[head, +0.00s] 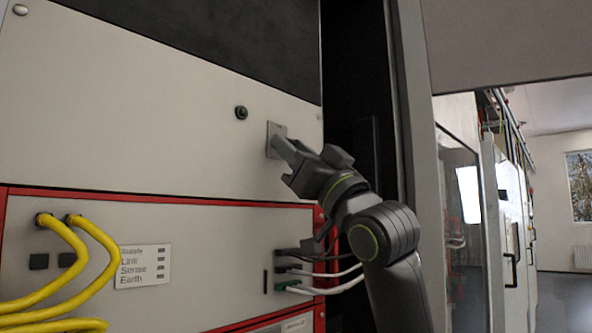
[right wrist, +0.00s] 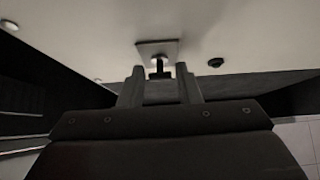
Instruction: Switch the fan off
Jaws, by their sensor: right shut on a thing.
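The fan switch is a small grey square plate (head: 277,130) on the pale upper panel, with a dark T-shaped handle (right wrist: 159,69) showing in the right wrist view. The plate also shows there (right wrist: 150,48). My right gripper (head: 284,152) reaches up to the plate from the lower right. In the right wrist view its fingers (right wrist: 160,82) stand on either side of the handle, and it is shut on it. In the head view the gripper hides the handle and the plate's lower part. The label on the plate is too small to read. My left gripper is not in view.
A round black button (head: 241,112) sits left of the plate. Below is a red-framed unit (head: 200,250) with yellow cables (head: 95,245) at left and thinner black, white and green-plugged cables (head: 335,280) near my right arm. A grey door frame (head: 412,130) stands close on the right.

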